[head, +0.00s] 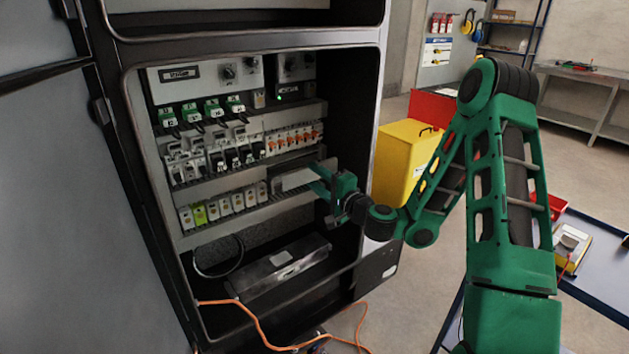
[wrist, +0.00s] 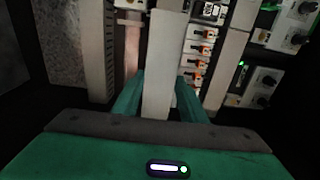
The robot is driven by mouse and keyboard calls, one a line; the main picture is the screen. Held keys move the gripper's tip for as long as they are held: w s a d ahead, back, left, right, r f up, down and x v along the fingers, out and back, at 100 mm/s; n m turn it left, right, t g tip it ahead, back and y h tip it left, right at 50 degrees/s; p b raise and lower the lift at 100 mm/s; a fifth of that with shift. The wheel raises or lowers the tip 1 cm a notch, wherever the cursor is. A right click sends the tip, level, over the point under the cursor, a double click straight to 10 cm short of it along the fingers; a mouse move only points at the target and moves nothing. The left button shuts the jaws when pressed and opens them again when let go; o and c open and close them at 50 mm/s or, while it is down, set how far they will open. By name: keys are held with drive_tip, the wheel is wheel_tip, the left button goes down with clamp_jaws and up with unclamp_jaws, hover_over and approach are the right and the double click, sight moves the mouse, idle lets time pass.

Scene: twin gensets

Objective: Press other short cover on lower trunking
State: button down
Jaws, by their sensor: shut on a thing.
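My gripper (head: 322,186) is inside the open cabinet at its right side, shut on a short pale cover (head: 292,180). In the wrist view the cover (wrist: 163,65) stands between the two green fingers of my gripper (wrist: 160,98) and runs away from me. In the head view the lower trunking (head: 228,215) runs below the bottom row of small modules, left of and below my gripper. In the wrist view a pale slotted trunking strip (wrist: 90,55) lies left of the held cover, apart from it. I cannot tell whether the cover touches any trunking.
Breakers with orange levers (head: 293,139) sit above the held cover. A grey metal box (head: 283,266) lies on the cabinet floor, and an orange cable (head: 255,322) hangs over the front edge. The cabinet's right frame (head: 362,130) is close to my arm. A yellow box (head: 403,160) stands outside.

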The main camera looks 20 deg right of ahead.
sight(299, 165)
drive_tip(key=x, duration=0.7)
drive_tip(key=shift+w, duration=0.35)
drive_tip(key=shift+w+a, duration=0.25)
drive_tip(key=shift+w, duration=0.4)
idle(3.3)
drive_tip(key=c, duration=1)
unclamp_jaws()
